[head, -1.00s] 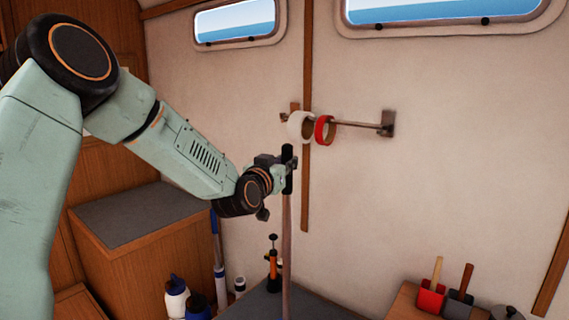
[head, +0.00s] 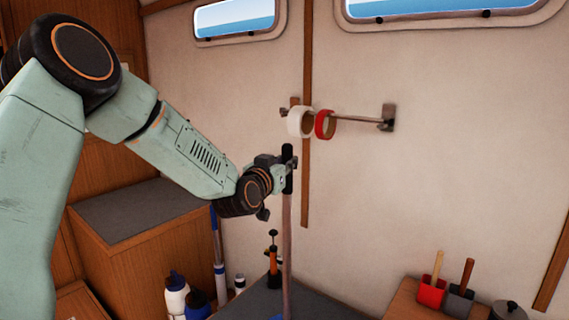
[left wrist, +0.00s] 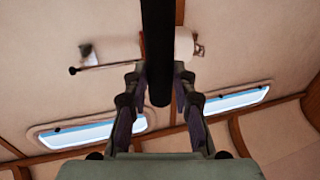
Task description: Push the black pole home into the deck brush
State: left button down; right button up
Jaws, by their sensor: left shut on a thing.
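The black pole has a black grip (head: 288,168) at its top and a long brownish shaft (head: 287,235) below. It stands upright in the middle of the head view. My left gripper (head: 285,170) is shut on the black grip near the pole's top. In the left wrist view, the black grip (left wrist: 158,50) runs between the two fingers (left wrist: 160,100). My right gripper is not in view.
A wall rail (head: 355,120) behind the pole carries a white ring (head: 294,122) and a red ring (head: 325,124). White and blue bottles (head: 176,298) and an orange-black pump (head: 273,265) stand low to the left. Red and grey tools (head: 432,290) stand at right.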

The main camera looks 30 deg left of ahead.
pick_arm(q)
jog(key=shift+f+b, duration=0.35)
jog(key=shift+f, duration=0.15)
dwell(0.4)
jog(key=c, duration=1)
grip_release()
jog(key=s, duration=0.4)
jog(key=s+d, duration=0.1)
jog(key=s, duration=0.3)
jog(key=s+d, duration=0.1)
jog(key=s, duration=0.3)
jog(key=shift+d, duration=0.1)
jog(key=shift+w, duration=0.1)
